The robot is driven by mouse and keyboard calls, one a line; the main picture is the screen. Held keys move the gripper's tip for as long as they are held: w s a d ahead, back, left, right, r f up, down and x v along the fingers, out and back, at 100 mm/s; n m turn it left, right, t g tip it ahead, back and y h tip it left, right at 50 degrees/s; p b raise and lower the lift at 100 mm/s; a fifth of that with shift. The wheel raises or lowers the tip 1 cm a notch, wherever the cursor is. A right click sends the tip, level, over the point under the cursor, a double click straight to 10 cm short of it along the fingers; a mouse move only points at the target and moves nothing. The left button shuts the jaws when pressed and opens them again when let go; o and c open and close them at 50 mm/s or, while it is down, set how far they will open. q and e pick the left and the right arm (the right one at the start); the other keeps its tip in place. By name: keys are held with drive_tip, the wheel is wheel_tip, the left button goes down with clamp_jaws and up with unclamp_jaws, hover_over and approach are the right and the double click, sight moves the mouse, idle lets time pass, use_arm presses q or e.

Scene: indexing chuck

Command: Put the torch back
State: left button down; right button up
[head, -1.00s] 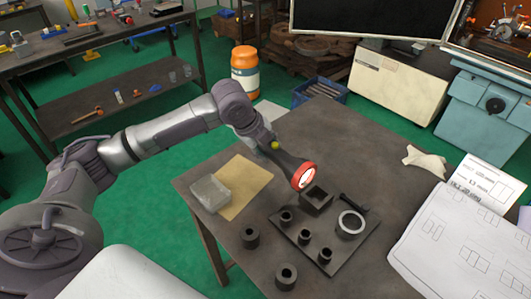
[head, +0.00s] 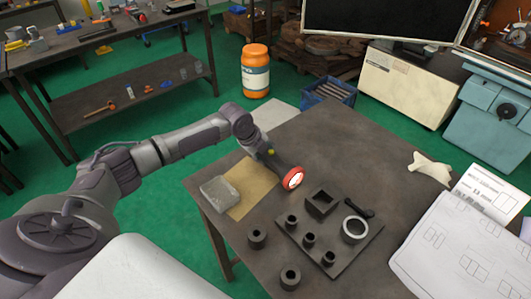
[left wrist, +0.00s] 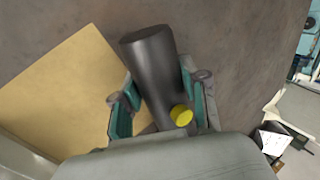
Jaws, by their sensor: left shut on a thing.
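The torch has a dark body and a red head (head: 293,178) with a pale lens, which faces down toward the right of the head view. My left gripper (head: 264,150) is shut around its body and holds it above the table, near the right edge of the brown sheet. In the left wrist view, the dark torch body (left wrist: 153,70) lies between the teal finger pads of the gripper (left wrist: 160,105), with a yellow button on its side. The torch head is hidden there. My right gripper is not in view.
A dark plate (head: 340,262) with several posts and a pale ring (head: 355,229) lies to the torch's right. A square hollow block (head: 321,203) stands at the plate's back edge. A grey block (head: 216,193) sits on the brown sheet (head: 250,192). The table's back is clear.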

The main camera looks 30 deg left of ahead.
use_arm(q)
drive_tip(key=c, duration=0.6)
unclamp_jaws()
drive_tip(key=shift+f, duration=0.1)
drive_tip(key=b+v, duration=0.2)
drive_tip(key=v, duration=1)
